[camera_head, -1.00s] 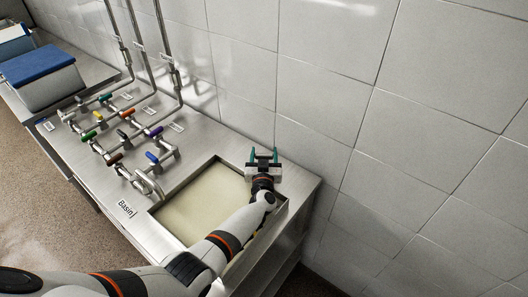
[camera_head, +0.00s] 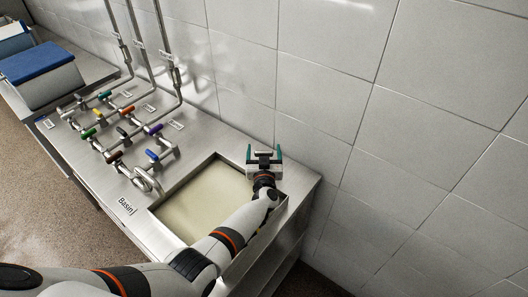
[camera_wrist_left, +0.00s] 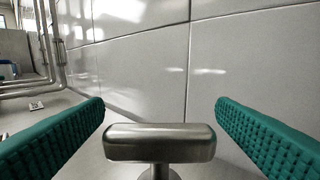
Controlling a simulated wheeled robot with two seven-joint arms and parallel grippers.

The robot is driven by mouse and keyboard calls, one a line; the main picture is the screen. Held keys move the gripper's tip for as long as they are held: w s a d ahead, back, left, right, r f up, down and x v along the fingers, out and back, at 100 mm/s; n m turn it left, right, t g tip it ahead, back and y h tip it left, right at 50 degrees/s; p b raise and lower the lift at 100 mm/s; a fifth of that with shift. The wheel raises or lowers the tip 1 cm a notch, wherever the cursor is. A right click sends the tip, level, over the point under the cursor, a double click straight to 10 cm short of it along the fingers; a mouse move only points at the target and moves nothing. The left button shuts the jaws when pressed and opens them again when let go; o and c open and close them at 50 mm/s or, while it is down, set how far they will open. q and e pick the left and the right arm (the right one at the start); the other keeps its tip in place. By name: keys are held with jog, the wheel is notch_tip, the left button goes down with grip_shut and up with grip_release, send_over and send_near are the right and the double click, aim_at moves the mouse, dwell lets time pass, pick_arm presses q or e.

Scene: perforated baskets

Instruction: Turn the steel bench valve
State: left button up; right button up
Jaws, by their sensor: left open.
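The steel bench valve has a bar-shaped handle on a short round stem. In the left wrist view its handle (camera_wrist_left: 160,142) lies crosswise, low in the middle. In the head view the handle (camera_head: 264,158) shows at the basin's far right corner, by the wall. My left gripper (camera_head: 264,153) is open there, with its green ribbed fingers on either side of the handle. In the left wrist view a gap shows between the handle and each finger. The lower stem is cut off by that view's edge. My right gripper is not in view.
A sunken basin (camera_head: 153,211) lies under my left forearm. Several coloured-handled valves on pipes (camera_head: 118,134) stand left of it. The tiled wall (camera_head: 330,110) rises close behind the gripper. A blue-topped box (camera_head: 42,90) stands at the far left.

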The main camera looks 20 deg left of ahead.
aim_at(264, 151)
pick_arm(q)
notch_tip(264, 151, up, 10)
jog(key=p, duration=0.3)
jog(key=shift+p, duration=0.4)
